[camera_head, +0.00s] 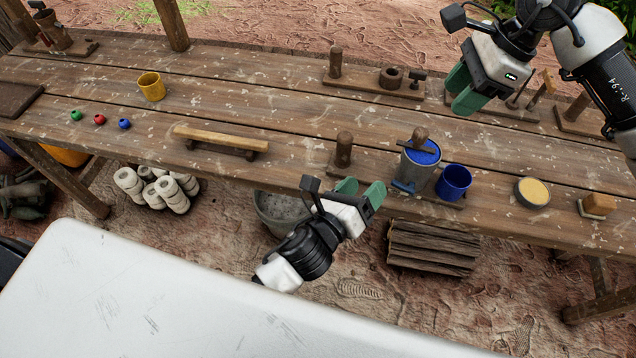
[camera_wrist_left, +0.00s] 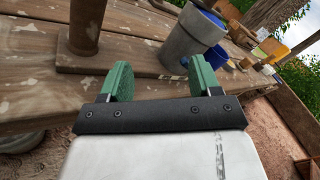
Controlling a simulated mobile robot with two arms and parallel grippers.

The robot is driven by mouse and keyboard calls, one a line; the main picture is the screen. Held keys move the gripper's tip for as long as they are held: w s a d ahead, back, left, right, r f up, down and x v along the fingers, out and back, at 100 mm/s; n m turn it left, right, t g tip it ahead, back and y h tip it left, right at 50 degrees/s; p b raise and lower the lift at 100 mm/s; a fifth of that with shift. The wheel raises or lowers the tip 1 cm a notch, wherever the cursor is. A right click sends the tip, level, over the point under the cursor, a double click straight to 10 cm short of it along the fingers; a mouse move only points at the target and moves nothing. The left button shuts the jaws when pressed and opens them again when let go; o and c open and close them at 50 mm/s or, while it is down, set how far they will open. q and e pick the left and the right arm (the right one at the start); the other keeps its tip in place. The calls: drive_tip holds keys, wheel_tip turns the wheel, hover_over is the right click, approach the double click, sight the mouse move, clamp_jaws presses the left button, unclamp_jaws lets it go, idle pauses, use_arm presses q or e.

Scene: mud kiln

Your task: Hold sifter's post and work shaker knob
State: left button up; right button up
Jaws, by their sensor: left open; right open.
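The sifter stands near the table's front edge. Its wooden post (camera_head: 344,149) rises from a flat base, left of a grey cylinder (camera_head: 413,170) with blue inside and a brown knob (camera_head: 420,134) on top. In the left wrist view the post (camera_wrist_left: 86,25) is at upper left and the grey cylinder (camera_wrist_left: 190,40) is at upper middle. My left gripper (camera_head: 362,191) is open and empty, in front of the table edge, just short of the post and cylinder. My right gripper (camera_head: 462,90) is open and empty, raised above the table behind and right of the sifter.
A blue cup (camera_head: 454,182) stands right beside the cylinder. Further right are a round bowl (camera_head: 532,192) of yellow material and a sponge-like block (camera_head: 598,205). A wooden bar on a stand (camera_head: 220,139) and a yellow cup (camera_head: 151,86) are left.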

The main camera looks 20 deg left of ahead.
sight(341, 154)
use_arm(q)
drive_tip(key=s+a+m+t+y, duration=0.1)
drive_tip(key=a+m+y, duration=0.2)
drive_tip(key=a+m, duration=0.35)
drive_tip(key=shift+n, duration=0.75)
drive_tip(key=x, duration=0.3)
drive_tip(key=a+x, duration=0.1)
drive_tip(key=x, duration=0.6)
drive_tip(key=shift+w+a, duration=0.15)
drive_tip(key=shift+r, duration=0.1)
clamp_jaws()
